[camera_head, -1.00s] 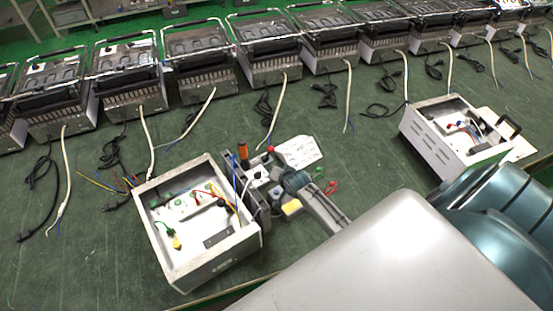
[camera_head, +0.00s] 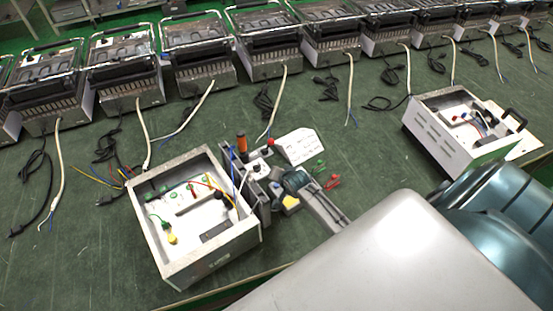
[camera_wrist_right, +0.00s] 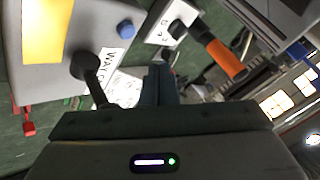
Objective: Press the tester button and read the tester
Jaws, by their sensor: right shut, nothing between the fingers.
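The grey tester shows in the right wrist view with a yellow display (camera_wrist_right: 48,30), a blue button (camera_wrist_right: 125,28) and a black knob (camera_wrist_right: 85,66). I cannot read any figures on the display. In the head view the yellow display (camera_head: 291,202) is small and partly crowded by my right gripper (camera_head: 296,180). In the right wrist view the gripper (camera_wrist_right: 160,72) is shut and empty. Its dark teal fingertips appear below and right of the blue button, apart from it in the picture. My left gripper is out of view.
An open white box with wires (camera_head: 159,258) stands left of the tester. A white item (camera_head: 297,147) and red clips (camera_head: 332,182) are close by. Another box (camera_head: 436,143) stands right. Heaters line the back.

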